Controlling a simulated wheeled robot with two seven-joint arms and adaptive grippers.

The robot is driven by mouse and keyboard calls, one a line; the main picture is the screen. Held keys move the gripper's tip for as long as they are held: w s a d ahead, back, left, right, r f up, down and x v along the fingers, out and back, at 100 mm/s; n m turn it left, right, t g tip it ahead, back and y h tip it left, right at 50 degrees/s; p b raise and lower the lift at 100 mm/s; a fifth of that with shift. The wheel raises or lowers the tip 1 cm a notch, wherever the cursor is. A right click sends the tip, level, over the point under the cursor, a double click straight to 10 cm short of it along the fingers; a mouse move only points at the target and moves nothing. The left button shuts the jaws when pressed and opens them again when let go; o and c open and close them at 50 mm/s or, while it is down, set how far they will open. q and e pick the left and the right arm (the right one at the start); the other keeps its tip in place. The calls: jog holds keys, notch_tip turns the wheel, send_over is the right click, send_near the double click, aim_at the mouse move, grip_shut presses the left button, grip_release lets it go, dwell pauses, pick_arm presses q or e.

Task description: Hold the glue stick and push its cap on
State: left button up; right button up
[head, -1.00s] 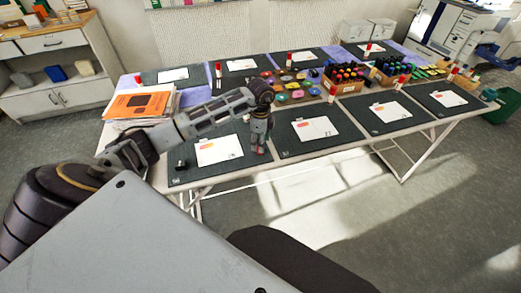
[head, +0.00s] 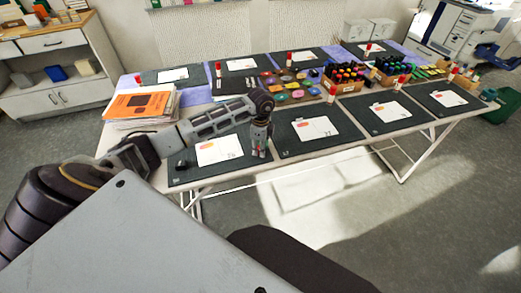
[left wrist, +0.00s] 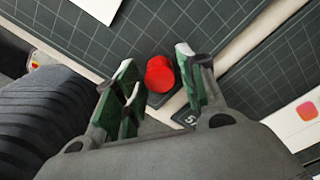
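My left gripper (head: 260,153) points down at the right edge of the front left mat. In the left wrist view its two green-padded fingers (left wrist: 158,68) are open, one on each side of a round red top (left wrist: 160,74). It appears to be the glue stick seen from above, with small gaps to both fingers. Its lower part is hidden, and I cannot tell whether the red part is a fitted cap. A small dark object (head: 182,165) stands at the left of the same mat; I cannot tell what it is. My right gripper is not in view.
The front left mat (head: 205,178) holds a white sheet (head: 218,149). A paper stack with an orange cover (head: 140,105) lies behind it to the left. Another white-and-red glue stick (head: 332,94) stands farther right, near colored discs and marker boxes.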

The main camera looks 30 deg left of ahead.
pick_arm(q)
jog(key=c, duration=0.3)
jog(key=shift+r, duration=0.7)
notch_tip(320, 180, up, 8)
jog(key=shift+f, duration=0.2)
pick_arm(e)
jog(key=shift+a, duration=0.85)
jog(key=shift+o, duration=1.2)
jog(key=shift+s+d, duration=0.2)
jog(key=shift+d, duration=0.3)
pick_arm(q)
jog(key=shift+r, duration=0.5)
